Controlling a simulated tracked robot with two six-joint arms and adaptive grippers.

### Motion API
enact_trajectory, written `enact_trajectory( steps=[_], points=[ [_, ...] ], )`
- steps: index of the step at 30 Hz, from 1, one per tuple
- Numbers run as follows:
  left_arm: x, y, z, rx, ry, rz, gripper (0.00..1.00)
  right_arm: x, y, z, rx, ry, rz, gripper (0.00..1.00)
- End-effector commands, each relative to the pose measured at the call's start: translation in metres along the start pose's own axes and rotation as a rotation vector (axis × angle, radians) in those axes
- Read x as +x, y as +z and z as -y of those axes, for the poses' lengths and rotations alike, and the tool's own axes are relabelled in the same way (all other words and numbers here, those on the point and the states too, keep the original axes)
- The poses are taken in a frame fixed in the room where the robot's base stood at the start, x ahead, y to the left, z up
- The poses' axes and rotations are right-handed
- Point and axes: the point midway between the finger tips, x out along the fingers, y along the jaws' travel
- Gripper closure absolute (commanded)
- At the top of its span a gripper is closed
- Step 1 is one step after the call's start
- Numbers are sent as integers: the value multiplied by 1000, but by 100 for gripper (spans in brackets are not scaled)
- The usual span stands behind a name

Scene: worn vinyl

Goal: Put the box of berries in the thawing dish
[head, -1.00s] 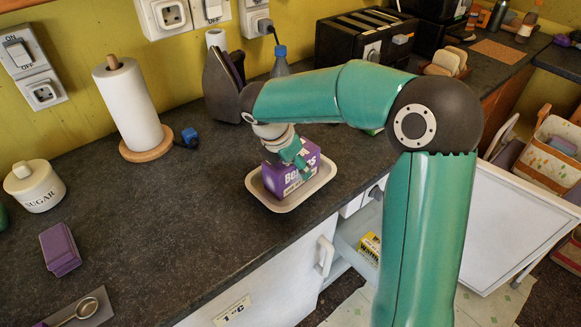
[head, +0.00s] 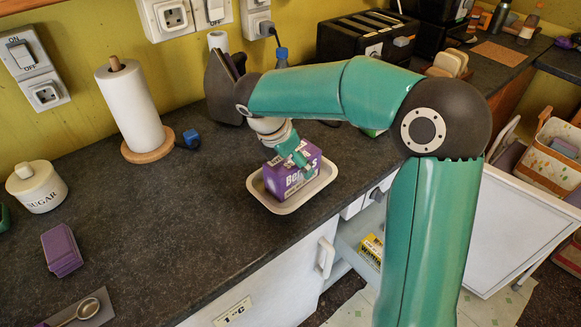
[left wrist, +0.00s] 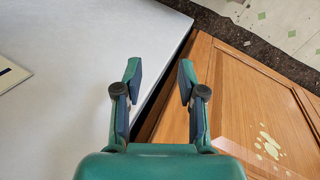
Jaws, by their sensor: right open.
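The purple box of berries (head: 283,185) sits in the thawing dish, a shallow pale tray (head: 287,209) on the dark worktop. My right gripper (head: 301,166) is at the top of the box, with its green fingers open around the upper part. The fingers hide some of the lettering on the front. I cannot tell whether they touch the box. My left gripper (left wrist: 158,80) shows only in the left wrist view, open and empty, over a white surface and a wooden cabinet door.
A paper towel roll (head: 130,105), a sugar jar (head: 36,187) and a small purple box (head: 62,250) stand to the left. A black toaster (head: 365,38) is behind my right arm. The worktop in front of the dish is clear.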

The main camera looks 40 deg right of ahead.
Motion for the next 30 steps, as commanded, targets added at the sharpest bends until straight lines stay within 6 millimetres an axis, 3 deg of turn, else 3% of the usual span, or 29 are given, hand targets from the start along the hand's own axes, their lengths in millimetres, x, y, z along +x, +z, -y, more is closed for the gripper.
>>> enact_trajectory(
  steps=[6,13,18,30],
  points=[
    [-4,0,-1,0,0,0,60,-47,0,-1,-1,6,0,9],
    [-7,0,-2,0,0,0,60,-83,0,0,-1,3,0,9],
    [-7,0,-3,0,0,0,60,-92,0,0,0,0,0,9],
    [-7,0,-3,0,0,0,60,-93,0,0,-1,0,0,9]
  ],
)
